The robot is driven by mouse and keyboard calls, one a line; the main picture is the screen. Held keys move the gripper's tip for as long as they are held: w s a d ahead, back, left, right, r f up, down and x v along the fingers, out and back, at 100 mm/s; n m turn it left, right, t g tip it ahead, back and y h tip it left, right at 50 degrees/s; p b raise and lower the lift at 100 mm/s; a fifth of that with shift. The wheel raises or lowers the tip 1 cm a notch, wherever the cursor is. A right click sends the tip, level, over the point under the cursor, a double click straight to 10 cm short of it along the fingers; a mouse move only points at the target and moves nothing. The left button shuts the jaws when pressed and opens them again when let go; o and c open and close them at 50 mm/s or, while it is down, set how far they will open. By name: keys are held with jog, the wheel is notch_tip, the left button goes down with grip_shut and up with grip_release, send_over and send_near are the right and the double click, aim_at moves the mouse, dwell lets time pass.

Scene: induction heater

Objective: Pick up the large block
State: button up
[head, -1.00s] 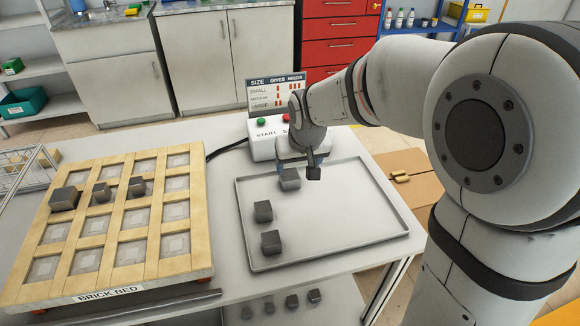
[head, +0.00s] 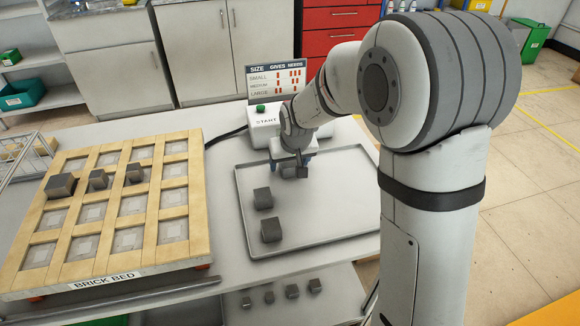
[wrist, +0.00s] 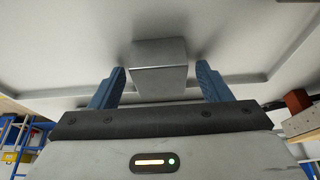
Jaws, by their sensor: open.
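My gripper (head: 293,170) is low over the back left of the shallow grey tray (head: 340,235). Its blue fingers are open. In the wrist view my gripper (wrist: 161,72) has a grey block (wrist: 160,82) between its fingers, with a gap on each side. A middle block (head: 263,198) and a front block (head: 271,230) stand in the tray nearer the camera. The front one looks a little bigger than the middle one. I cannot tell for sure which tray block is the large one.
The wooden brick bed (head: 150,260) stands left, holding a bigger dark block (head: 60,186) and two smaller blocks (head: 98,179) (head: 134,173) in its cells. A control box (head: 263,125) and a size sign (head: 275,80) stand behind the tray. Several small blocks (head: 291,291) lie on the lower shelf.

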jog(key=shift+c, duration=0.2)
grip_shut()
dwell(0.5)
